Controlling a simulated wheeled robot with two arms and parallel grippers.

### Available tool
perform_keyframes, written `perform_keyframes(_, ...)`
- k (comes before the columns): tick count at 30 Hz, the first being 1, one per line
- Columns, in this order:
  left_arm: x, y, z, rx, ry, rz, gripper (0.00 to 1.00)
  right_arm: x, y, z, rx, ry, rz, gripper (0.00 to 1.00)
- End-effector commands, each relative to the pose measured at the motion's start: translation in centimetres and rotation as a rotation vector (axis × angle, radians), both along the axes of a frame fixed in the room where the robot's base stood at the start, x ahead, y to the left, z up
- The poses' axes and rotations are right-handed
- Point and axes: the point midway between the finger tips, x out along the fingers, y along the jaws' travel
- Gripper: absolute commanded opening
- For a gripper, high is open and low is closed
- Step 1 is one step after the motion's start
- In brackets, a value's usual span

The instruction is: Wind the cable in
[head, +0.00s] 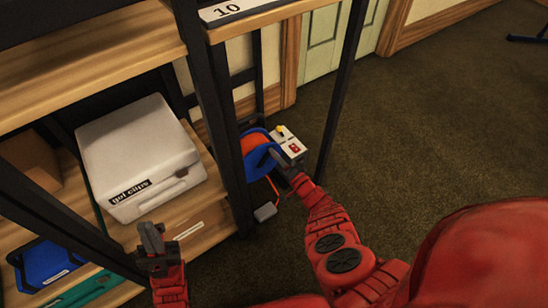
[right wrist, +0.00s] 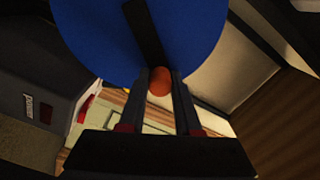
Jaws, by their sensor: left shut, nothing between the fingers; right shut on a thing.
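A reel with blue discs (head: 262,160) and orange cable (head: 251,141) wound between them stands by the shelf's lower right. Its blue disc (right wrist: 100,35) fills the top of the right wrist view, with a black crank arm (right wrist: 144,30) and an orange knob (right wrist: 160,80). My right gripper (head: 284,172) is at the disc's face; in the right wrist view (right wrist: 165,100) its fingers are shut on the knob. A length of cable (head: 275,188) hangs down toward a grey block (head: 265,212) on the floor. My left gripper (head: 152,240) is shut and empty before the shelf.
A pale box with red and yellow parts (head: 291,147) adjoins the reel. Dark shelf posts (head: 222,120) stand close to its left, another (head: 343,85) to its right. A white case (head: 135,150) sits on the shelf.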

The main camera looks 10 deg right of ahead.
Motion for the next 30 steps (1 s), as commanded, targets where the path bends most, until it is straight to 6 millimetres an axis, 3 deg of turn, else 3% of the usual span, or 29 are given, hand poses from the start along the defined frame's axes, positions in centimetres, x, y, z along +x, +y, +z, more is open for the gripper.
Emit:
perform_keyframes(12, 0.17, -0.44, -1.02, 0.025, 0.002, -0.012, 0.00, 0.31, -0.86, -0.96, 0.150, 0.061, -0.001, 0.00)
perform_keyframes(28, 0.22, -0.49, -1.04, 0.027, 0.004, -0.014, 0.00, 0.35, -0.86, -0.99, 0.169, 0.069, 0.001, 0.00)
perform_keyframes(29, 0.21, -0.49, -1.04, 0.027, 0.003, -0.014, 0.00, 0.35, -0.86, -1.00, 0.169, 0.069, 0.001, 0.35)
perform_keyframes(30, 0.21, -0.49, -1.04, 0.027, 0.003, -0.014, 0.00, 0.34, -0.85, -0.99, 0.169, 0.069, 0.001, 0.43)
